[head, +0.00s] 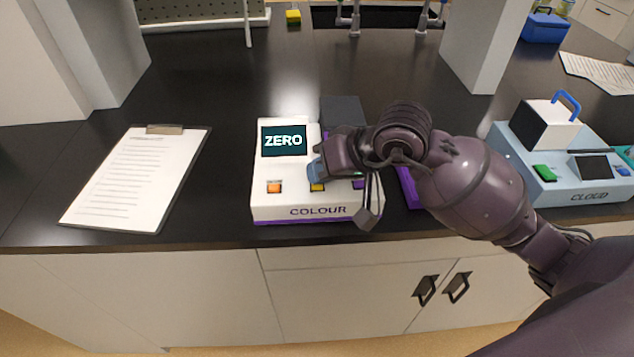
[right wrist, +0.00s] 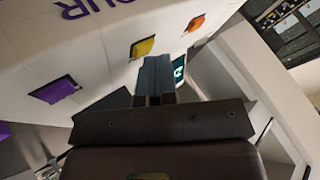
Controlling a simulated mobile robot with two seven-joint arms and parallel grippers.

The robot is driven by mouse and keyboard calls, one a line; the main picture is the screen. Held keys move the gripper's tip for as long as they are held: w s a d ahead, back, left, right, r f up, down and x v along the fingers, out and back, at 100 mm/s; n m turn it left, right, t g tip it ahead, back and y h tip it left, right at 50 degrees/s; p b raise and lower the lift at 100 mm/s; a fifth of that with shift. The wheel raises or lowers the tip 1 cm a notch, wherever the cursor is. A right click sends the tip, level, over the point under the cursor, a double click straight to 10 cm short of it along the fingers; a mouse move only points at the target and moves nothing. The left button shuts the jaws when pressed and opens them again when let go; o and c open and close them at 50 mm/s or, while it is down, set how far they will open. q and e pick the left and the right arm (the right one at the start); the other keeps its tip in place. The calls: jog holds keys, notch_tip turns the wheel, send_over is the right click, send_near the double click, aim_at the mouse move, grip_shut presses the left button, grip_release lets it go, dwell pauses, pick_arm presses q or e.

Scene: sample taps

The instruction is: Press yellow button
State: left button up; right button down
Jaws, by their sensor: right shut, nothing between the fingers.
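The yellow button (head: 317,187) is on the sloped front of the white COLOUR meter (head: 290,208), between an orange button (head: 274,187) and a purple button (head: 359,184). My right gripper (head: 315,172) is shut and empty, its blue-grey fingertips at the upper edge of the yellow button in the head view. In the right wrist view the fingertips (right wrist: 154,65) lie just below the yellow button (right wrist: 143,46) in the picture. I cannot tell whether they touch it. The meter's screen reads ZERO (head: 284,140). My left gripper is not in view.
A clipboard with paper (head: 138,180) lies to the left of the meter. A pale blue CLOUD meter (head: 560,185) with a green button stands at the right. My right arm covers the COLOUR meter's right side. The black counter is clear between clipboard and meter.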

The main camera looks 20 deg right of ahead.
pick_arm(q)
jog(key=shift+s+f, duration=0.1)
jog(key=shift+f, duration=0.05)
pick_arm(e)
jog(key=shift+f, duration=0.15)
dwell(0.4)
jog(key=shift+r, duration=0.4)
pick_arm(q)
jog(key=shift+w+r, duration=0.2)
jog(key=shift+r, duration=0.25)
pick_arm(e)
jog(key=shift+r, duration=0.4)
jog(key=shift+r, duration=0.1)
jog(key=shift+r, duration=0.2)
jog(key=shift+r+p, duration=1.05)
jog(key=shift+r, duration=1.2)
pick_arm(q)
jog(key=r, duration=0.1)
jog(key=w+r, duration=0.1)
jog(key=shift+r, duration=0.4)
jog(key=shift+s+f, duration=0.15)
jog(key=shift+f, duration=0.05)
